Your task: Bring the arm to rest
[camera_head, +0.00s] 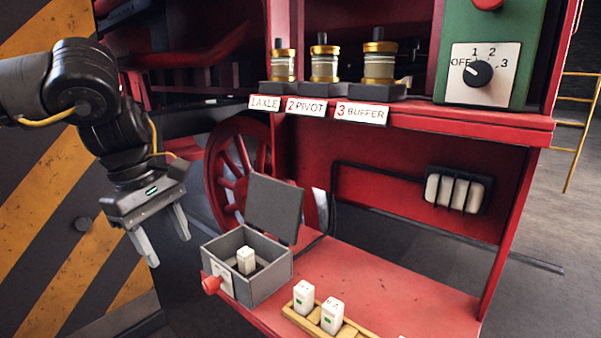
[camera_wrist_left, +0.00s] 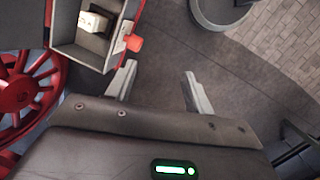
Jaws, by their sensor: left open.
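My left arm comes in from the left in the head view. Its gripper (camera_head: 164,243) hangs with the fingers down and apart, empty, to the left of the grey box. The gripper also shows in the left wrist view (camera_wrist_left: 158,88), with nothing between its fingers. My right gripper is not in view.
A grey box (camera_head: 268,286) with its lid up holds a white block (camera_head: 246,260); a red knob (camera_head: 212,284) sticks out. A wooden tray (camera_head: 347,331) holds white blocks. A red shelf (camera_head: 470,121) carries three brass-topped jars. A striped panel (camera_head: 40,200) stands behind the arm.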

